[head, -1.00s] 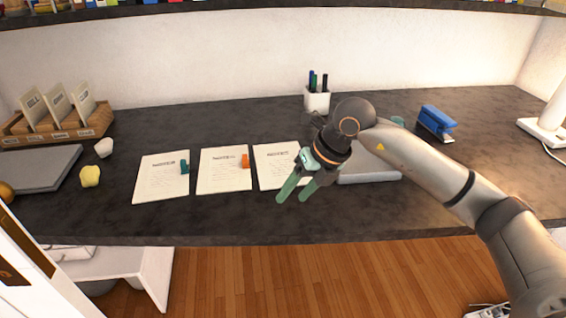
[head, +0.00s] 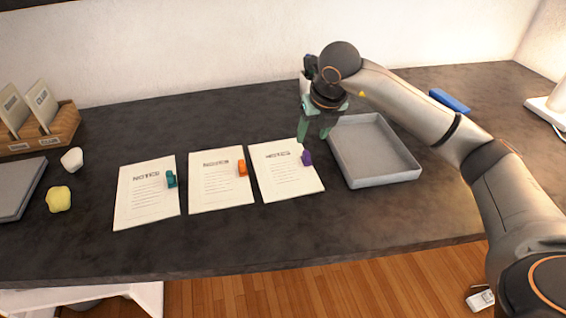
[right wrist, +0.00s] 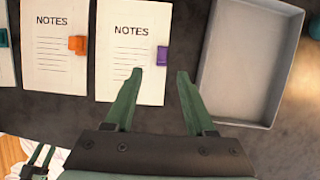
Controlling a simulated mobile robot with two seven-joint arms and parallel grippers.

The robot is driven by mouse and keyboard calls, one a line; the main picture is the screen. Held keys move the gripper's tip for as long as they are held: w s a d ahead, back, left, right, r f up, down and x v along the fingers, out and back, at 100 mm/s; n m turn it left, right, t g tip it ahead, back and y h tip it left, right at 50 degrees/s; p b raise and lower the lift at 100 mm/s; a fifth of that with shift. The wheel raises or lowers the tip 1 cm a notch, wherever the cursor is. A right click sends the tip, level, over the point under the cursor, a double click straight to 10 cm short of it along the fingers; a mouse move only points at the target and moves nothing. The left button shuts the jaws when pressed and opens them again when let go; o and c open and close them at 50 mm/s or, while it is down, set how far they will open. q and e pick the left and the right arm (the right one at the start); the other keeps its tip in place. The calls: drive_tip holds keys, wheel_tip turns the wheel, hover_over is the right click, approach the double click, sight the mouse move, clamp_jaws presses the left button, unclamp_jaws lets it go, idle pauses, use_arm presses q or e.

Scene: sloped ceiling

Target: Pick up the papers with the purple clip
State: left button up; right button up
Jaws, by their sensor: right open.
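The papers with the purple clip (head: 281,172) lie flat on the dark desk, rightmost of three note stacks. Their purple clip (head: 307,158) sits on the right edge. In the right wrist view the same papers (right wrist: 125,82) and clip (right wrist: 162,56) show ahead of the fingers. My right gripper (head: 314,140) is open and empty above the desk, near the papers' upper right corner. In the right wrist view its green fingers (right wrist: 160,76) are spread, with the left fingertip over the papers' lower right part and the right one beside them.
Papers with a teal clip (head: 145,198) and papers with an orange clip (head: 218,185) lie to the left. An empty grey tray (head: 403,178) is close on the right. A blue stapler (head: 449,100) lies farther back. The desk strip in front is clear.

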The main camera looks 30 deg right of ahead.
sight(307, 153)
drive_tip(key=x, duration=0.9)
drive_tip(key=shift+d+f, duration=0.1)
drive_tip(key=shift+d, duration=0.1)
drive_tip(key=shift+c, duration=0.2)
clamp_jaws()
